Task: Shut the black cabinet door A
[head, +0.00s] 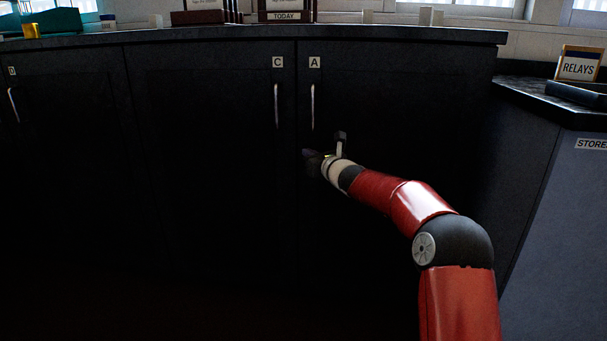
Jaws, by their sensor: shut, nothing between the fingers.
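The black cabinet door A (400,110) is at the right of the cabinet front, marked by a white "A" label (314,62). Its face looks flush with the door beside it, with only a thin dark seam between them. Its silver vertical handle (313,106) is near its left edge. My gripper (308,158) is in front of the left part of door A, below the handle and close to the seam. It is shut and empty. The fingertips are dark against the dark door, so I cannot tell whether they touch it.
Door C (205,150) with its handle (276,105) is left of door A, and door D's handle (13,104) is at far left. A countertop (400,36) runs above. A side unit with a "STORE" label (591,144) and a "RELAYS" box (579,67) stands at right.

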